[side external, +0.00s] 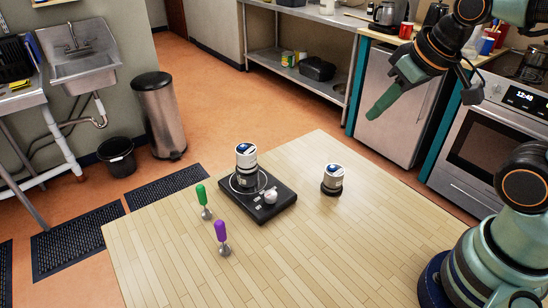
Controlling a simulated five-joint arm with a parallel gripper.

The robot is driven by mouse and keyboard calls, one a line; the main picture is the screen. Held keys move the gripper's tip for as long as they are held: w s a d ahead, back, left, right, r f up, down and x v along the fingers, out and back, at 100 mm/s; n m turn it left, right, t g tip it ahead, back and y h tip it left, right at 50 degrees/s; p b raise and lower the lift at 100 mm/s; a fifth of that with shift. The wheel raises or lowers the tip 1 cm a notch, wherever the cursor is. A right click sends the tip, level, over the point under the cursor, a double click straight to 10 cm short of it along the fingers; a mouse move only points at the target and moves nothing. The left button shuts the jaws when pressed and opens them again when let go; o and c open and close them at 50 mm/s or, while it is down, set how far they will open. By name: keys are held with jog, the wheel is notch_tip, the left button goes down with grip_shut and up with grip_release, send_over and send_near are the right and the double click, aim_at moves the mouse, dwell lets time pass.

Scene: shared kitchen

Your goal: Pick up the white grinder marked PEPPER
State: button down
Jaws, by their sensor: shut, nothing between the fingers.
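Two similar white grinders with dark blue caps and dark bases are in view. One grinder (246,156) stands upright on a flat black device (279,203), like a scale or hotplate, near the middle of the table. The other grinder (333,178) stands upright on the bare table to its right. The lettering is too small to read, so I cannot tell which is marked PEPPER. My gripper (371,115) is at the upper right, well above the table and apart from both grinders. Its green fingers are shut and empty, pointing down and left.
A green-handled tool (202,196) and a purple-handled tool (221,233) stand left of the black device. A small white round thing (270,196) is on the device's front. The wooden table (330,255) is clear at the front and right. An oven (500,140) stands behind.

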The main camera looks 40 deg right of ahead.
jog(key=c, duration=1.5)
grip_release()
jog(key=shift+c, duration=0.2)
jog(key=o, duration=1.5)
jog(key=shift+w, duration=0.1)
jog(key=w+a+r+m+g, duration=0.1)
jog(key=w+a+r+m, duration=0.1)
jog(key=w+a+m, duration=0.3)
jog(key=w+a+r+m+g, duration=0.1)
jog(key=w+r+m+g, duration=0.1)
jog(key=w, duration=0.4)
jog(key=m+g, duration=0.3)
jog(key=m, duration=0.6)
send_over(246, 147)
notch_tip(246, 147, down, 9)
notch_tip(246, 147, down, 11)
jog(key=shift+f, duration=0.1)
